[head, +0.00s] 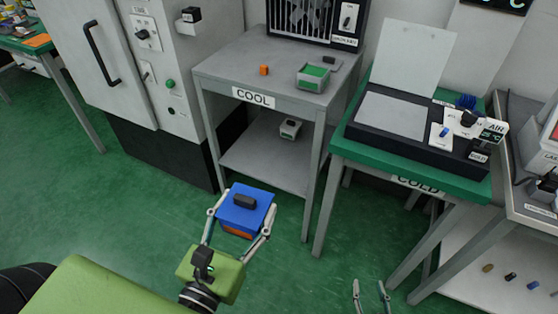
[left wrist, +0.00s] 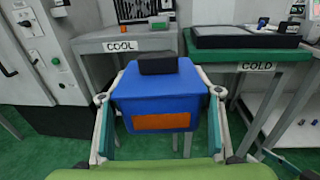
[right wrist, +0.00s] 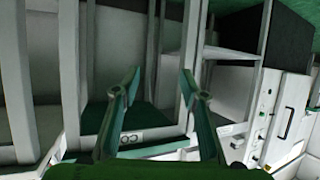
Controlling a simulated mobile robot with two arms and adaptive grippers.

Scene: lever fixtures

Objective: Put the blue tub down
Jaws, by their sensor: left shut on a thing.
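The blue tub (head: 243,210) has a dark block-shaped handle on top and an orange label on its front. My left gripper (head: 239,222) is shut on it, with one finger on each side, and holds it over the floor in front of the COOL table (head: 225,79). In the left wrist view the tub (left wrist: 158,98) sits level between the fingers, and its orange patch faces me. My right gripper (head: 371,290) is at the bottom edge of the head view. In the right wrist view its fingers (right wrist: 160,85) are apart with nothing between them.
The COOL table holds a small orange block (head: 264,70) and a grey-green tub (head: 313,77); its front top is clear. A grey tub (head: 290,128) stands on its lower shelf. The green COLD table (head: 340,147) at right carries an open-lidded black device (head: 400,142).

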